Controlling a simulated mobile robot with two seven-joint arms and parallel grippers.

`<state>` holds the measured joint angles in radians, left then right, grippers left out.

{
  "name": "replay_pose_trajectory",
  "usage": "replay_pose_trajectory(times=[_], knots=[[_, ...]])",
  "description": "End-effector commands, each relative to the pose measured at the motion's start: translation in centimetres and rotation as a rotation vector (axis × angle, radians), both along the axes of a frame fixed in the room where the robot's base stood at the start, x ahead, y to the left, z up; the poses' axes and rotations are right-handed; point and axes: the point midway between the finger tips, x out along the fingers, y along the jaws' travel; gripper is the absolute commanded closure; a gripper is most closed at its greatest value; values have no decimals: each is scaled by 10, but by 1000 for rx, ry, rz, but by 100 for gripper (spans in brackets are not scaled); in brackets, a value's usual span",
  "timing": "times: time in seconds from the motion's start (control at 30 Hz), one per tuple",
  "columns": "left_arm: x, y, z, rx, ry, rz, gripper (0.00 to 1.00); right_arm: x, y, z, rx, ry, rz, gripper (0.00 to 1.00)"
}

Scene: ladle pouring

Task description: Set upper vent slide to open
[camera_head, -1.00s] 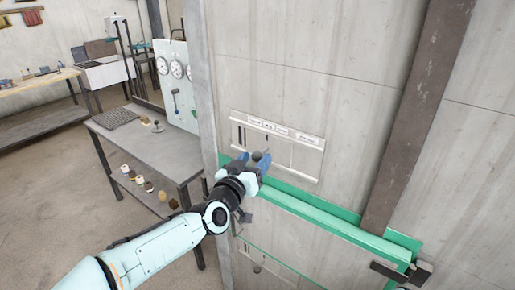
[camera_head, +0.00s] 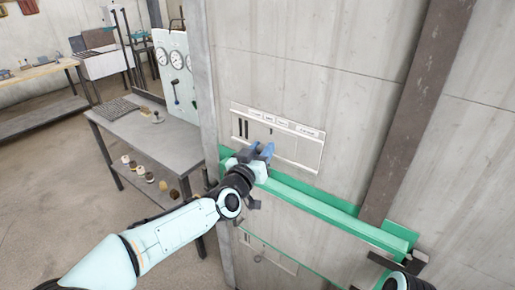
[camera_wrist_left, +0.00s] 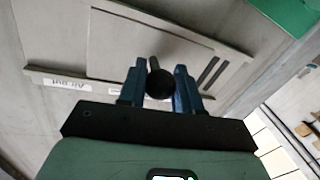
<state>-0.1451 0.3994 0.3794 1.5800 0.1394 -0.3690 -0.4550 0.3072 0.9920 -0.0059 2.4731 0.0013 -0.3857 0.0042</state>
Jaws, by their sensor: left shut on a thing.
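The upper vent (camera_head: 310,150) is a pale flat panel on the grey wall, with a row of small white labels along its top rail. Dark slots (camera_head: 243,128) show at its left end. Its slide plate has a round black knob (camera_wrist_left: 160,84), seen in the left wrist view. My left gripper (camera_head: 263,150) is shut on this knob, with its blue fingers (camera_wrist_left: 160,88) on either side of it. The gripper hides part of the slide in the head view.
A green beam (camera_head: 310,205) runs across the wall just below the vent. A second, lower vent (camera_head: 265,255) sits under it. A rusty post (camera_head: 415,110) rises at the right. A grey table (camera_head: 155,140) with gauges behind it stands at the left.

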Motion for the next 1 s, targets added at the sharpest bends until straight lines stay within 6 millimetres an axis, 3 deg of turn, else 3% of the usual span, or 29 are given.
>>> replay_pose_trajectory(times=[0.03,0.17,0.5,0.53,0.6,1.0], knots=[[-8,-12,2,0,0,-11,100,1,0,2,1,-2,0,62],[-17,-24,1,1,1,-8,100,3,0,4,0,-3,0,62],[-20,-28,0,1,3,-9,100,3,0,4,0,-3,0,62],[-20,-28,-1,1,3,-9,60,3,0,4,0,-3,0,62],[-20,-28,-1,1,3,-9,42,3,0,4,0,-3,0,62],[-27,-21,-1,1,1,-3,42,-1,0,-2,0,1,0,62]])
